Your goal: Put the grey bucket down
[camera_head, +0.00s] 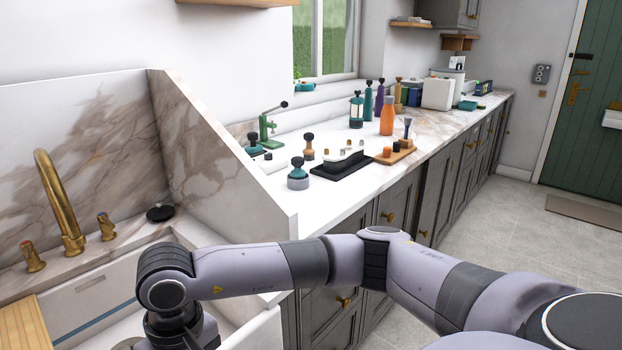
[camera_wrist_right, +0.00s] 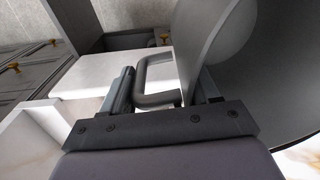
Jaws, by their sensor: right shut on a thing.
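In the right wrist view, the grey bucket (camera_wrist_right: 268,65) fills the right side as a large curved grey wall, cut off by the frame. Its dark loop handle (camera_wrist_right: 158,99) lies between the fingers of my right gripper (camera_wrist_right: 163,88), which is shut on it. In the head view my right arm reaches across from the right and bends down at the white sink (camera_head: 110,268). The bucket and the right gripper's fingers are hidden there. I cannot tell whether the bucket's bottom touches anything. My left gripper is in neither view.
A brass tap (camera_head: 62,205) stands behind the sink, with a wooden board (camera_head: 22,326) at its left. A marble upstand (camera_head: 225,165) divides the sink from the worktop (camera_head: 322,205), which holds several tools, bottles and a black tray (camera_head: 342,168). Grey cabinets (camera_head: 375,225) run below.

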